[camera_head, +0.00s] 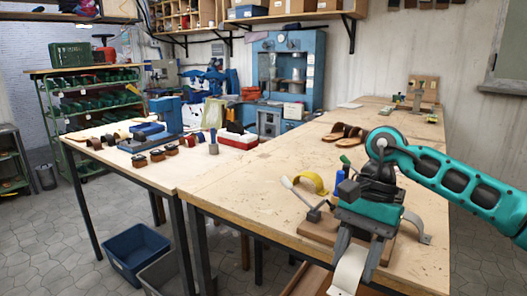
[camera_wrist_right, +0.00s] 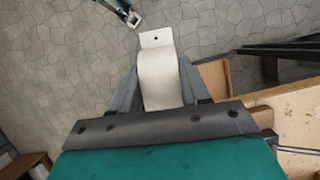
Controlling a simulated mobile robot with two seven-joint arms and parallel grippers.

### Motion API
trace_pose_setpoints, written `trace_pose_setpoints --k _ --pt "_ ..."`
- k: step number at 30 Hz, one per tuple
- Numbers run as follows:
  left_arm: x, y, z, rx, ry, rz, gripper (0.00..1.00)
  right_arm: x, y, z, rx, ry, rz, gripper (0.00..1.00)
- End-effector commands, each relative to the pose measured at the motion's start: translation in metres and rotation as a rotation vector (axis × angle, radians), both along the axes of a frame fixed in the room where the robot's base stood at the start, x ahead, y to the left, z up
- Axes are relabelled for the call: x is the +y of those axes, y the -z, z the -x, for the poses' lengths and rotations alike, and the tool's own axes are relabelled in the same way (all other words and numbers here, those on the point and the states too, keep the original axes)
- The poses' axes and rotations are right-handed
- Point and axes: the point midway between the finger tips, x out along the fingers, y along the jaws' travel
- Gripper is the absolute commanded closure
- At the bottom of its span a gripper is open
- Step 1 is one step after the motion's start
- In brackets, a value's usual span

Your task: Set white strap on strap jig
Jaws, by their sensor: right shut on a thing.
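The white strap (camera_head: 350,272) is held in my right gripper (camera_head: 362,248), which is shut on it beyond the table's front edge. In the wrist view the strap (camera_wrist_right: 157,80) lies between the two fingers, its free end with a small hole pointing away. Below and behind the gripper, a wooden base (camera_head: 316,231) with a lever clamp (camera_head: 300,198) sits at the table's front edge and looks like the strap jig; my gripper hides much of it. At the top of the wrist view, a small teal and dark tip, apparently my left gripper (camera_wrist_right: 133,18), shows over the floor.
A grey curved piece (camera_head: 420,229) is right of the gripper. Brown sandals (camera_head: 345,132) lie farther back. A blue bin (camera_head: 137,250) stands on the floor. The table's middle (camera_head: 260,178) is clear.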

Motion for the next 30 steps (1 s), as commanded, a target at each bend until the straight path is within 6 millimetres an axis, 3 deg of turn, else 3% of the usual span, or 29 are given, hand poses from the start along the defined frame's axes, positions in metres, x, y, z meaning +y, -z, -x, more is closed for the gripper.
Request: trace_pose_setpoints --k 6,12,19,30 --pt "0.000 0.001 0.002 0.005 0.000 0.000 0.57 -0.021 0.038 0.019 0.001 -0.377 0.003 0.83" --pt "0.000 0.001 0.003 0.006 0.000 0.000 0.57 -0.035 0.061 0.033 -0.001 -0.616 0.000 0.83" --pt "0.000 0.001 0.003 0.006 0.000 0.000 0.57 -0.039 0.067 0.038 -0.006 -0.710 0.000 0.83" --pt "0.000 0.001 0.002 0.005 0.000 0.000 0.57 -0.040 0.068 0.038 -0.005 -0.700 0.000 0.83"
